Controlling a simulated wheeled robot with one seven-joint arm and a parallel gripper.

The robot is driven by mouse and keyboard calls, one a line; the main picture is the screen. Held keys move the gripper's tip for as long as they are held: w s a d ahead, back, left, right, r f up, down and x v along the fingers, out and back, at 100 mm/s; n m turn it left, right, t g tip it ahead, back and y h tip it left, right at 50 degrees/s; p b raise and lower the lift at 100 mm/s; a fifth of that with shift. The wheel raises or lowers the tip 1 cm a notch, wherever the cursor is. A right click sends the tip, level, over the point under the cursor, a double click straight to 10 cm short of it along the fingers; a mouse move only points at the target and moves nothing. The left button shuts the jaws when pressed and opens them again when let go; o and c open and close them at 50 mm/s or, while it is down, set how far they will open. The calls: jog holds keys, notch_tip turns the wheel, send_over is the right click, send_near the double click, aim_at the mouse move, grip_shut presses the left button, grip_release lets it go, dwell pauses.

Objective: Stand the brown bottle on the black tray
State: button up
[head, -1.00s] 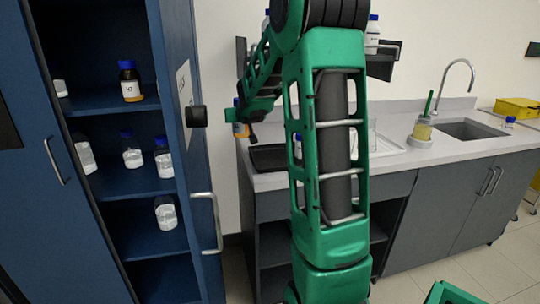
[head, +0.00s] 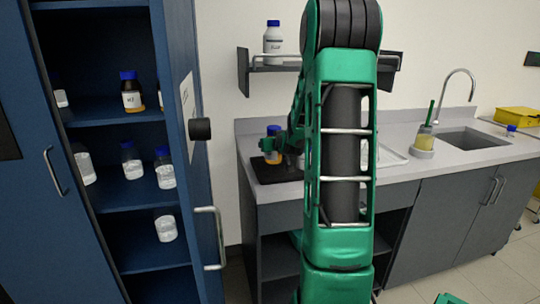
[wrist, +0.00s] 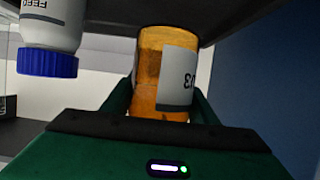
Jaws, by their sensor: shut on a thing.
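The brown bottle (head: 272,158) has a blue cap and a white label, and is upright over the black tray (head: 280,176) on the counter. My gripper (head: 271,144) is shut around its body. In the wrist view, which is upside down, the amber bottle (wrist: 150,68) sits between my green fingers (wrist: 162,98), its base close to a dark surface. I cannot tell whether the base touches the tray. My arm hides part of the tray's right side.
A white bottle with a blue cap (wrist: 50,25) stands close beside the held bottle. A wall shelf (head: 275,66) with a white bottle (head: 273,40) is above. The open blue cabinet (head: 135,115) holds several bottles, one of them brown (head: 131,93). A sink (head: 470,133) is right.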

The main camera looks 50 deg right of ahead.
aim_at(276, 153)
jog(key=shift+f, duration=1.9)
jog(key=o, duration=1.4)
jog(key=shift+f, duration=0.1)
jog(key=shift+c, duration=0.2)
jog(key=v, duration=1.2)
jog(key=a, duration=0.2)
jog(key=s+a+f+g+y, duration=0.1)
jog(key=a, duration=0.1)
jog(key=s+a+f+n+g+y, duration=0.1)
jog(key=a, duration=0.2)
jog(key=shift+s, duration=0.25)
jog(key=s+a+g+y, duration=0.2)
jog(key=s+a+g, duration=0.2)
jog(key=s+a, duration=0.5)
jog(key=s+a+f+m+g+y, duration=0.1)
jog(key=s+a+g+y, duration=0.2)
jog(key=s+a, duration=0.6)
jog(key=s+g, duration=0.2)
jog(key=s, duration=0.5)
jog(key=shift+s+f+g, duration=0.2)
jog(key=shift+f+g, duration=0.1)
